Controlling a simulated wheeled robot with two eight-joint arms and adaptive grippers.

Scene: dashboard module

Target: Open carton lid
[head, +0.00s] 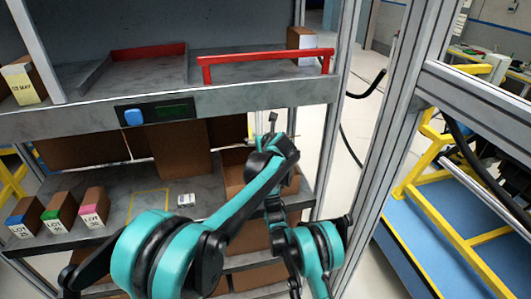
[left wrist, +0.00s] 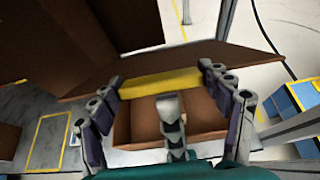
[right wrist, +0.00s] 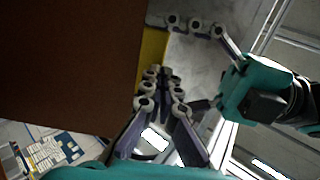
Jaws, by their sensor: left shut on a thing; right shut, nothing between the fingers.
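The brown carton (head: 248,172) stands on the middle shelf, partly hidden behind my arm in the head view. In the left wrist view, its brown lid (left wrist: 245,60) carries a yellow strip (left wrist: 160,82); part of the carton's open inside (left wrist: 205,112) shows below. My left gripper (left wrist: 162,76) has its fingers at the two ends of the yellow strip and is shut on the lid there. My right gripper (right wrist: 160,76) is shut and empty, its tips close to the yellow strip (right wrist: 153,48); I cannot tell whether they touch it. In the head view, my arms hide both fingertips.
Several small boxes with coloured labels (head: 60,212) stand at the shelf's left. A yellow outlined square (head: 150,203) there is bare. A red handle bar (head: 265,58) sits on the shelf above. A metal post (head: 330,150) rises right of the carton.

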